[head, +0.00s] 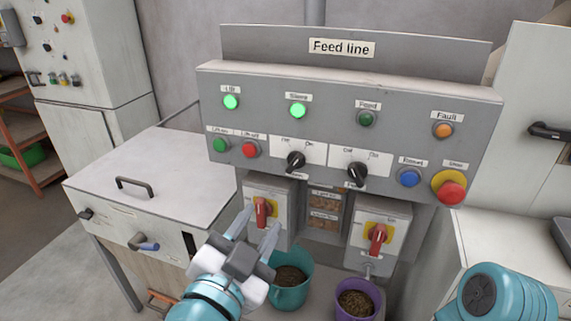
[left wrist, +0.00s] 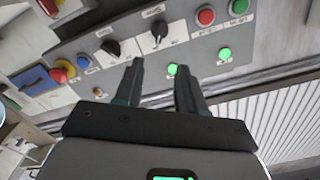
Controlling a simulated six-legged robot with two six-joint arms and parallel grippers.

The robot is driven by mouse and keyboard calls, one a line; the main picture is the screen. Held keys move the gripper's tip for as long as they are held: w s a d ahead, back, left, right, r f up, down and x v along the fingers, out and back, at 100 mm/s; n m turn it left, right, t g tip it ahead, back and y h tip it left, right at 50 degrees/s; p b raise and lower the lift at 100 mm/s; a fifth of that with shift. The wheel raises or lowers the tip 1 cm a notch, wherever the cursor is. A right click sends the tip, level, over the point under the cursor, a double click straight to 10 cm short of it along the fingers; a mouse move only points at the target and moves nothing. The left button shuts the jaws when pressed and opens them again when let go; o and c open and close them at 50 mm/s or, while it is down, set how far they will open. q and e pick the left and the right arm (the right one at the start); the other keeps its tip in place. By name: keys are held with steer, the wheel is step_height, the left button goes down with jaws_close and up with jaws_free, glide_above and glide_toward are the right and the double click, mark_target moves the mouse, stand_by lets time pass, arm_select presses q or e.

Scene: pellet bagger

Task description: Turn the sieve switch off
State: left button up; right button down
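The sieve switch (head: 295,160) is a black rotary knob on a white plate marked Off and On, in the middle of the grey Feed line panel. Its handle seems to lean toward On, though it is small. The green Sieve lamp (head: 298,110) above it is lit. The knob also shows in the left wrist view (left wrist: 157,29), where the panel is upside down. My left gripper (head: 257,229) is open and empty, below the panel in the picture and apart from the knob. Its fingertips show in the left wrist view (left wrist: 160,72). My right gripper is out of view.
The similar feed switch (head: 357,174) sits right of the sieve switch. Red Lift off button (head: 250,150) is on its left. Blue Reset (head: 409,177) and the red stop button (head: 451,191) are farther right. Red-handled switches (head: 263,212) and buckets (head: 290,291) are below.

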mark_target(291, 168)
arm_select(q)
steer(key=x, duration=0.5)
steer(key=p+x, duration=0.1)
steer(key=x, duration=0.9)
steer(key=shift+w+f+p, duration=0.15)
steer(key=shift+f+p, duration=0.1)
steer(key=shift+p, duration=0.1)
jaws_close()
